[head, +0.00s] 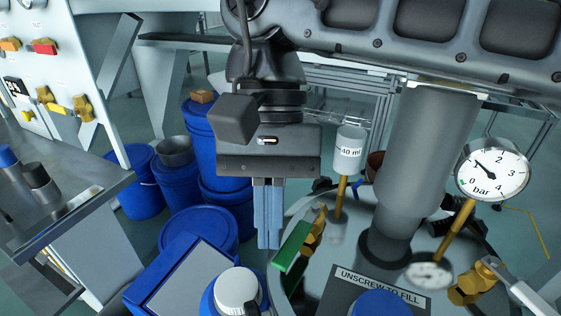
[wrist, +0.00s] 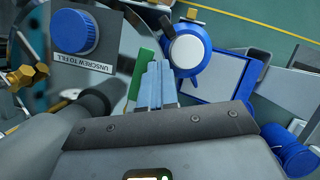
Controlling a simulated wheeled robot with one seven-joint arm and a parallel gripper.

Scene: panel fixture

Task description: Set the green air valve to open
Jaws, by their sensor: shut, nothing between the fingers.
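The green air valve handle (head: 291,247) is a flat green lever on a brass valve body (head: 314,232), at the left side of the round grey vessel lid. It slants from upper right to lower left in the head view. My gripper (head: 269,246) points down with its light-blue fingers shut and empty, just left of the handle. In the wrist view the green handle (wrist: 139,73) shows left of the fingers (wrist: 157,70), which partly cover it. I cannot tell whether they touch.
A pressure gauge (head: 492,173) stands at the right, near a white-handled brass valve (head: 467,283). A blue cap (head: 382,304) sits by the "UNSCREW TO FILL" label. A white-topped blue container (head: 237,287) stands in front. Blue drums (head: 175,188) stand at the left.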

